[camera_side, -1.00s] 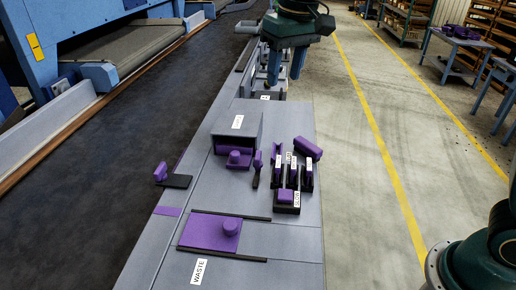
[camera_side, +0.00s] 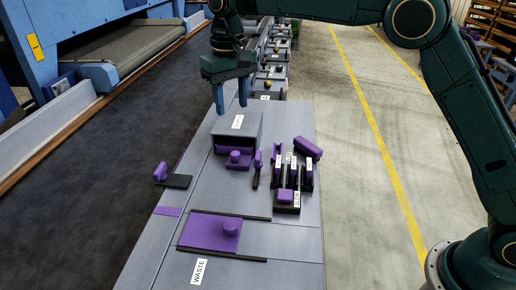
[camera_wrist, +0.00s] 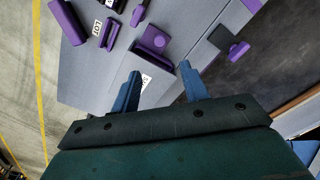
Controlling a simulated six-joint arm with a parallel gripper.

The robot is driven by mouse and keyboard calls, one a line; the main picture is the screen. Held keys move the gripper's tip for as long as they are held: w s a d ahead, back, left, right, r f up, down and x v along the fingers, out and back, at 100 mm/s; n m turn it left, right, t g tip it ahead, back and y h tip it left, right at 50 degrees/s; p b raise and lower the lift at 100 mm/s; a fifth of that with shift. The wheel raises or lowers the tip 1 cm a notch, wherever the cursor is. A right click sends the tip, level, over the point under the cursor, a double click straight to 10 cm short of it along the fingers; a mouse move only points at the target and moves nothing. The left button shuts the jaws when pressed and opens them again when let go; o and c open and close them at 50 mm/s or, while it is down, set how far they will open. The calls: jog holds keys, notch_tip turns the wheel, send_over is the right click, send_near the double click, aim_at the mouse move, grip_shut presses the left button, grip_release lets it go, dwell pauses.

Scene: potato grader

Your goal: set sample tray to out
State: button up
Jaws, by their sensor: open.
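The sample tray appears to be the purple drawer with a round knob (camera_side: 236,156) at the front of a grey box (camera_side: 222,124). The box's top label is too small to read. My gripper (camera_side: 231,105) is open and empty, above and behind the box. Its two blue fingers (camera_wrist: 159,70) point toward the box in the wrist view, apart from the knob.
A flat purple slide with a knob (camera_side: 208,232) lies between dark rails near the WASTE label. Upright purple levers in black slots (camera_side: 293,172) stand right of the drawer. A purple handle on a black plate (camera_side: 173,180) is at the left, beside the dark belt (camera_side: 95,190).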

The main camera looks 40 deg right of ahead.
aim_at(235, 153)
notch_tip(235, 153, down, 14)
jog(key=shift+r, duration=0.1)
dwell(0.7)
jog(key=shift+c, duration=0.5)
jog(key=shift+s, duration=0.1)
grip_shut()
